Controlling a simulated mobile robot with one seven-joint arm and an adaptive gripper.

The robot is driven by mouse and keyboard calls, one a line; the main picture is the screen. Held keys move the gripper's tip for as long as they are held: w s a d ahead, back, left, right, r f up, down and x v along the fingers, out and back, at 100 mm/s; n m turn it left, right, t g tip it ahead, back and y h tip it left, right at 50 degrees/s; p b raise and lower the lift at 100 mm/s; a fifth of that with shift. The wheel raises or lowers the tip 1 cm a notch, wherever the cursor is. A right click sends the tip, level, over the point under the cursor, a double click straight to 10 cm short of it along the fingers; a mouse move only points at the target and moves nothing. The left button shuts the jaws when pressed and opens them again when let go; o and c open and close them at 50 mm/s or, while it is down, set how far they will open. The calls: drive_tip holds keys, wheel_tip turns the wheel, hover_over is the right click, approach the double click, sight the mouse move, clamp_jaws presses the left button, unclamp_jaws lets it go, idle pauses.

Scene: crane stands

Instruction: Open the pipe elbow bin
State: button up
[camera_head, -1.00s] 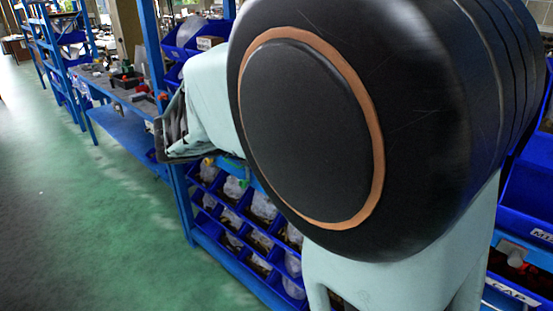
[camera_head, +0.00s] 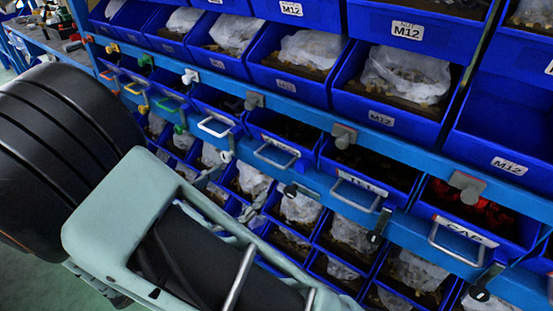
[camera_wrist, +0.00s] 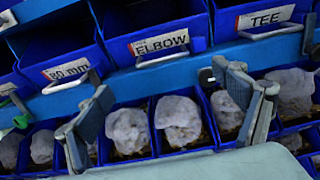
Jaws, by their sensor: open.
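The pipe elbow bin (camera_wrist: 160,42) is blue, with a white ELBOW label and a metal bar handle (camera_wrist: 163,60) on its front.
A blue rail (camera_wrist: 135,83) runs under the row, with knobs and latches sticking out. Below are bins with bagged parts (camera_wrist: 178,120). More M12 bins (camera_head: 400,110) fill the shelf above.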

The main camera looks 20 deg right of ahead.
sight(268, 162)
drive_tip(key=x, duration=0.3)
drive_tip(key=b+x, duration=0.1)
drive_tip(key=x, duration=0.6)
drive_tip(key=shift+w+d+f, duration=0.1)
drive_tip(key=shift+d+f, duration=0.15)
drive_tip(key=shift+d, duration=0.1)
drive_tip(key=c, duration=1.7)
drive_tip(key=p+v, duration=0.4)
drive_tip(key=v, duration=1.5)
drive_tip(key=o, duration=1.7)
